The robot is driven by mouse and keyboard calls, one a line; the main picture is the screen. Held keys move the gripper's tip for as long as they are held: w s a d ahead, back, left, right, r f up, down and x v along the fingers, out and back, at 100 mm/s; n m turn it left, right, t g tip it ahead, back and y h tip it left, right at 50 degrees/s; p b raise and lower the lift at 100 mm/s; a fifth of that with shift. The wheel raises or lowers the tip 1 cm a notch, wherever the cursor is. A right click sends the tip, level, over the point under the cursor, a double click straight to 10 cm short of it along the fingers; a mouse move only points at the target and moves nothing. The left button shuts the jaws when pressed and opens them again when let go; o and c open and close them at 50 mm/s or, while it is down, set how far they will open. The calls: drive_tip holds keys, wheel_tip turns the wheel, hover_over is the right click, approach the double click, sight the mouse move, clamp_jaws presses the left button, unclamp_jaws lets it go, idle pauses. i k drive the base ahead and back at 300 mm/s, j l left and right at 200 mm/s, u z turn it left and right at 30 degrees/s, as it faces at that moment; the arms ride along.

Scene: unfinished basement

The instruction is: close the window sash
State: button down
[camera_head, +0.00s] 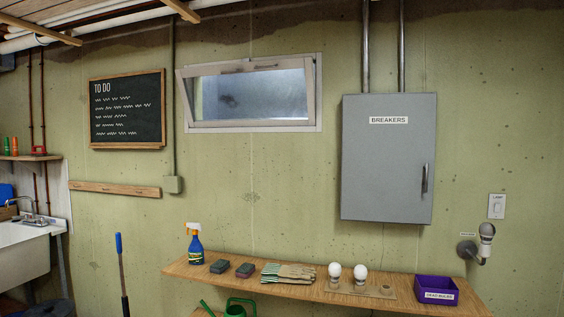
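The window sash (250,123) is a pale-framed pane with cloudy glass, set high on the green wall left of the grey breaker box. It stands partly open, tilted out of line with its fixed window frame (319,95). Its upper edge leans out from the wall into the room, and its lower edge sits close to the frame's bottom. My gripper is not in view.
Below the window a wooden shelf (225,280) holds a spray bottle (195,245), sponges, gloves (288,273), bulbs and a purple bin (436,291). The breaker box (388,160) stands right of the window, a chalkboard (127,108) left. The wall between window and shelf is clear.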

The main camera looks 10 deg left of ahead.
sight(302, 62)
drive_tip(key=i+u, duration=0.75)
drive_tip(key=i+l+u, duration=0.1)
drive_tip(key=i+u, duration=0.3)
drive_tip(key=i+j+u, duration=0.1)
drive_tip(key=u, duration=0.25)
drive_tip(key=i+u, duration=0.35)
drive_tip(key=i+j+z, duration=0.45)
drive_tip(key=i, duration=0.25)
